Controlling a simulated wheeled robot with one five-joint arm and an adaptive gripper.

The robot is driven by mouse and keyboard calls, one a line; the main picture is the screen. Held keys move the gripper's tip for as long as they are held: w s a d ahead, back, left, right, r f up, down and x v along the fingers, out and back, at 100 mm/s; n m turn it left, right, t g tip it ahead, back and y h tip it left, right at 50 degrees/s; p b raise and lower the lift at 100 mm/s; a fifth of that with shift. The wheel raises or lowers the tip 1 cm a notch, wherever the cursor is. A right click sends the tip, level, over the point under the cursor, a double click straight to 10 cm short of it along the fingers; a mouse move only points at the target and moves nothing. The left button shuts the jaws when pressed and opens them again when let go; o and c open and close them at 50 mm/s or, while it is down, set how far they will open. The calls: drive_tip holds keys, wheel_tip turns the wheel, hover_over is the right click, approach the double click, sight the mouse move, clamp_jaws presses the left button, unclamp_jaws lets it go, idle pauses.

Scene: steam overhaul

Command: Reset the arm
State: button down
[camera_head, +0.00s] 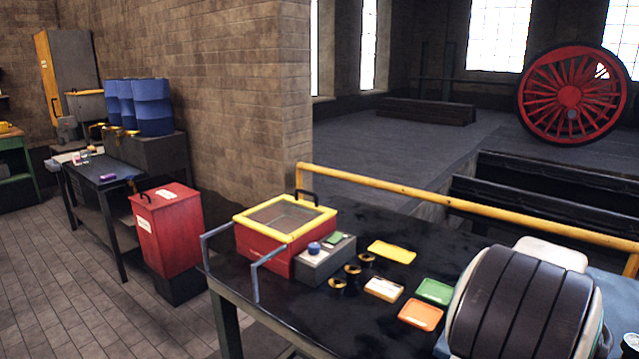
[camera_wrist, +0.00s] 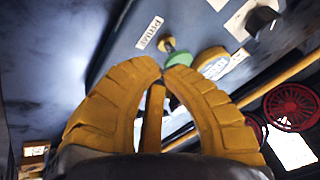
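In the wrist view, my gripper (camera_wrist: 166,70) shows as two curved, ribbed yellow fingers. Their tips come together in the middle of the picture. A narrow yellow strip shows in the space between the fingers, and I cannot tell what it is. I see nothing held at the tips. In the head view the gripper itself does not show. A rounded body with black bands, which looks like part of my arm, fills the lower right there.
A dark worktable (camera_head: 330,222) bears a red box with yellow-framed lid (camera_head: 265,245), a grey block (camera_head: 322,268), small trays (camera_head: 391,252) and dark cups (camera_head: 352,272). A yellow rail (camera_head: 400,190) runs behind. In the wrist view, a grey panel (camera_wrist: 200,25) carries a green knob (camera_wrist: 179,58).

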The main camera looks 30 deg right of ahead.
drive_tip(key=a+f+n+y, duration=0.1)
drive_tip(key=a, duration=0.2)
drive_tip(key=s+a+f+n+y, duration=0.1)
drive_tip(key=a+f, duration=0.1)
drive_tip(key=a, duration=0.1)
drive_tip(key=a+f+n+y, duration=0.1)
drive_tip(key=a+n, duration=0.1)
drive_tip(key=a, duration=0.1)
drive_tip(key=shift+s+a+f+g, duration=0.2)
drive_tip(key=shift+s+a+g, duration=0.1)
drive_tip(key=shift+s+g, duration=0.1)
drive_tip(key=w+a+r+n+t+y+p, duration=0.1)
drive_tip(key=w+a+r+n, duration=0.2)
drive_tip(key=a+n, duration=0.3)
drive_tip(key=w+a+r+n+t+p, duration=0.1)
drive_tip(key=w+a+r+n, duration=0.3)
drive_tip(key=a, duration=1.3)
drive_tip(key=w+a+r+n+t+y+p, duration=0.1)
drive_tip(key=w+a+r+n+p, duration=0.2)
drive_tip(key=a+n, duration=0.5)
drive_tip(key=w+a+r, duration=0.1)
drive_tip(key=a, duration=0.2)
drive_tip(key=shift+a+y, duration=0.15)
drive_tip(key=shift+y, duration=0.15)
